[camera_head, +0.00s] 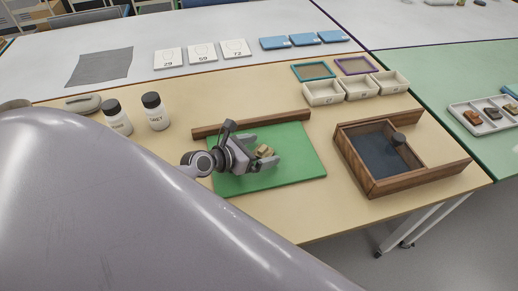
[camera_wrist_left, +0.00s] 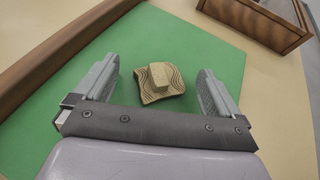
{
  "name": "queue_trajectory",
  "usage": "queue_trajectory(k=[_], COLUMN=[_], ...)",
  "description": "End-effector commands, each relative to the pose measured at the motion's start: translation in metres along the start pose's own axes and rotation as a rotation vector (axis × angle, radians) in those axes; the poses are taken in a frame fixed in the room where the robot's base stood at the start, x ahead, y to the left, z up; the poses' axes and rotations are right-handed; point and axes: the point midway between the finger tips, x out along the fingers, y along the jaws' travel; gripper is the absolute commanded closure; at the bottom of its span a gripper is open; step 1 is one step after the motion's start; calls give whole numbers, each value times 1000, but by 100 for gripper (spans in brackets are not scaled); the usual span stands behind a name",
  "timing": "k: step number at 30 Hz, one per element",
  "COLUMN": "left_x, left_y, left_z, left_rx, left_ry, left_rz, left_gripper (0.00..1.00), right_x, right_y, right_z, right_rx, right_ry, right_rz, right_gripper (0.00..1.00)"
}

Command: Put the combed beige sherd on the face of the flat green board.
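The combed beige sherd (camera_wrist_left: 160,84) has wavy grooves and a small block-like lump on top. It lies on the green face of the flat board (camera_wrist_left: 215,50), between the fingers of my left gripper (camera_wrist_left: 158,68), with green showing on both sides of it. The fingers are apart and do not touch it. In the head view the sherd (camera_head: 264,152) is small and partly hidden by my left gripper (camera_head: 262,150), which is low over the middle of the board (camera_head: 296,167). My right gripper is not in view.
A wooden strip (camera_head: 250,124) runs along the board's back edge. A wooden tray (camera_head: 376,190) with a dark bed stands to the right. Two jars (camera_head: 155,112) stand at the left. Beige bins (camera_head: 358,87) and teal and purple frames stand behind. Bare table lies between board and tray.

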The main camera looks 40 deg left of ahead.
Motion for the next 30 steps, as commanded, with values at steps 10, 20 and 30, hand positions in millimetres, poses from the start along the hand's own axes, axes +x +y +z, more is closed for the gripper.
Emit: queue_trajectory(k=[10,20,30], left_x=[-4,-54,-104], left_y=[0,0,0], left_z=[3,2,2], left_rx=[1,0,0], left_ry=[0,3,1], left_rz=[0,-1,-1], left_gripper=[3,3,3], right_x=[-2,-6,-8], right_y=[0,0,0], right_z=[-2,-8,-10], right_rx=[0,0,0], right_ry=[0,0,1], right_rz=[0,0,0], right_gripper=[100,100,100])
